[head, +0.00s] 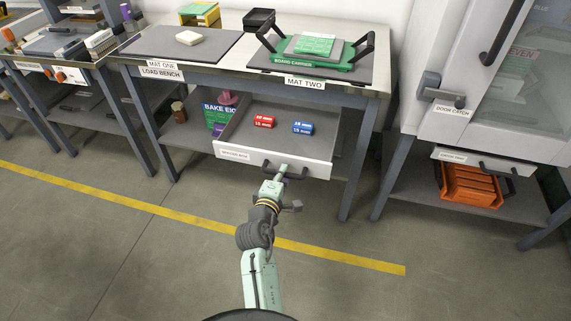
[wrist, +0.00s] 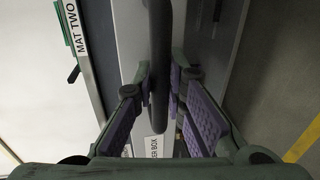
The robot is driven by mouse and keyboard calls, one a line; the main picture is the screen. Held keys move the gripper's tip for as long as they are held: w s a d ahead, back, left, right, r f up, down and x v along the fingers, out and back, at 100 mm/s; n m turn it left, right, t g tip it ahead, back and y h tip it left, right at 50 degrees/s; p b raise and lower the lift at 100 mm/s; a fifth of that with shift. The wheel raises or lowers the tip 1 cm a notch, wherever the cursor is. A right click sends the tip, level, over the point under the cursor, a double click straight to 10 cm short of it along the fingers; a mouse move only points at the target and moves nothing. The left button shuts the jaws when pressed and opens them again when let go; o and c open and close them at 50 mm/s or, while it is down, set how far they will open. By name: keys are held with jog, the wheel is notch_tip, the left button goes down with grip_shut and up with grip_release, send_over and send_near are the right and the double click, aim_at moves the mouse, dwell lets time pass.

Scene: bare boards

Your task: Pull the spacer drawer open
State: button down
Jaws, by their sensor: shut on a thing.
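The spacer drawer (head: 318,162) stands pulled out from under the load bench, and its inside shows in the head view. A red spacer (head: 264,121) and a blue spacer (head: 302,128) lie in it. My gripper (head: 284,171) is at the dark handle (head: 297,175) on the drawer's front. In the wrist view, the handle bar (wrist: 160,45) runs between the purple-padded fingers of my gripper (wrist: 160,88), which is shut on it.
Above the drawer, the load bench (head: 222,73) carries a board carrier (head: 285,62) on mat two. An orange crate (head: 470,186) sits on a shelf at right, under a white cabinet (head: 520,100). The floor before the drawer, with a yellow line (head: 345,259), is clear apart from my arm.

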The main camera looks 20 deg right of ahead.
jog(key=shift+f+v, duration=0.1)
jog(key=shift+v, duration=0.45)
jog(key=shift+f+v, duration=0.15)
jog(key=shift+v, duration=0.45)
jog(key=c, duration=1.6)
grip_release()
